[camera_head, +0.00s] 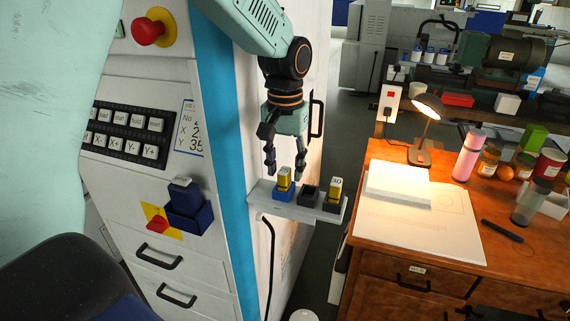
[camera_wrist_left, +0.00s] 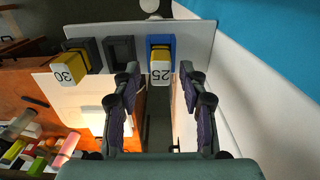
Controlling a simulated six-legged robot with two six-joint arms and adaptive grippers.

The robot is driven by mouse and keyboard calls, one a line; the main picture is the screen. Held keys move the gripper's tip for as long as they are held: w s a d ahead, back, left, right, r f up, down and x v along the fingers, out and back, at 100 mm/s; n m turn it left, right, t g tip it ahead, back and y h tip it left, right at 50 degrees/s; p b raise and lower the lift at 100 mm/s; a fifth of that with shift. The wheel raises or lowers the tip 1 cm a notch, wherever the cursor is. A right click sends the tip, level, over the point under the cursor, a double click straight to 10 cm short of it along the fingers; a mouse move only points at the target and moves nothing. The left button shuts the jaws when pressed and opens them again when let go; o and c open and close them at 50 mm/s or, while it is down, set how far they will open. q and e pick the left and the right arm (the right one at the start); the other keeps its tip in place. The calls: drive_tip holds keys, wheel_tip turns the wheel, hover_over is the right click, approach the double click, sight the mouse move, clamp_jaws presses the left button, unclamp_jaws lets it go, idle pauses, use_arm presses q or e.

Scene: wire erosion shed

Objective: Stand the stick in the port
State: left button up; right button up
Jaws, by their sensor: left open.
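A yellow stick with a white end marked 25 (camera_head: 285,175) stands upright in a blue port (camera_head: 283,195) on a small shelf. In the left wrist view the same stick (camera_wrist_left: 160,70) shows between the fingertips, with the blue port (camera_wrist_left: 160,42) behind it. My left gripper (camera_head: 284,172) is open and empty, pointing down just above this stick. A second yellow stick marked 30 (camera_head: 335,188) stands in a dark port at the shelf's right end. Between them is an empty dark port (camera_head: 309,194). My right gripper is not in view.
The pale shelf (camera_head: 265,203) juts from the white machine's side. The machine's front carries a blue holder (camera_head: 187,213), a red switch (camera_head: 158,223) and a red stop button (camera_head: 148,31). A wooden desk (camera_head: 380,258) with a lamp and jars stands to the right.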

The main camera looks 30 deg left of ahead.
sight(284, 169)
use_arm(q)
drive_tip(key=shift+a, duration=0.1)
drive_tip(key=shift+r, duration=0.4)
wheel_tip(284, 169, up, 12)
drive_tip(key=shift+p, duration=0.35)
drive_tip(key=shift+f, duration=0.1)
